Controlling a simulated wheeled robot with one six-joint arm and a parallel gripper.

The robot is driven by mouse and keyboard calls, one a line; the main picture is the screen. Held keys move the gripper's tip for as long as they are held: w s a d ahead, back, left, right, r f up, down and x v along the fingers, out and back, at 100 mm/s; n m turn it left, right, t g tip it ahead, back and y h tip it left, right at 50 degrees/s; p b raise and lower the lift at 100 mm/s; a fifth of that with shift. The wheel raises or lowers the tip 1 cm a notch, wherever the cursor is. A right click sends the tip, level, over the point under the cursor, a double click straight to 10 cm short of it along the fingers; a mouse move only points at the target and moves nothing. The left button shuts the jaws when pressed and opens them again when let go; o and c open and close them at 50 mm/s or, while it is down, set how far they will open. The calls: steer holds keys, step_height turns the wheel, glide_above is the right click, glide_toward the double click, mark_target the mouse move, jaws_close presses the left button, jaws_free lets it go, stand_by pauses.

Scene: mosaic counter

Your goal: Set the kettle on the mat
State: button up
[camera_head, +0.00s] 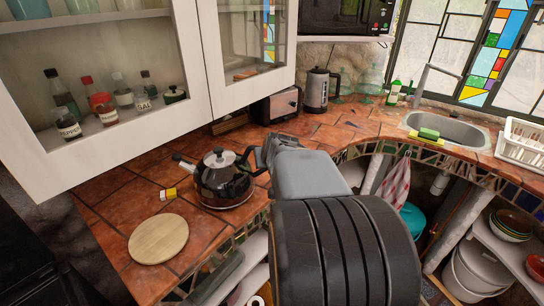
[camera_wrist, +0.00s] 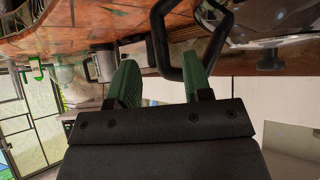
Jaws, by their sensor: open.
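The dark, shiny kettle (camera_head: 222,182) stands upright on the tiled counter, its spout to the left and its black handle to the right. The round, pale wooden mat (camera_head: 158,239) lies bare on the counter, to the front left of the kettle. My gripper (camera_head: 268,153) is at the kettle's handle side, partly hidden behind my own arm. In the wrist view, my gripper (camera_wrist: 160,62) is open with green fingers, and the black handle loop (camera_wrist: 158,35) shows between and beyond them. Contact cannot be told. Part of the kettle's body (camera_wrist: 270,22) shows at the upper right.
A glass-fronted cabinet (camera_head: 120,80) overhangs the counter. A toaster (camera_head: 277,105) and a grey electric kettle (camera_head: 317,90) stand behind. The counter's front edge runs close by the kettle and mat.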

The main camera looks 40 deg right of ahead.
steer(key=v, duration=0.7)
steer(key=s+a+f+n+g+y, duration=0.2)
steer(key=a+f, duration=0.3)
steer(key=a, duration=0.6)
steer(key=s+a+f+n+g+y, duration=0.2)
steer(key=s+a+f, duration=0.3)
steer(key=a, duration=0.6)
steer(key=shift+f+n+g+y, duration=0.15)
steer(key=shift+n+g+y, duration=0.25)
steer(key=shift+n, duration=0.5)
steer(key=shift+a, duration=0.1)
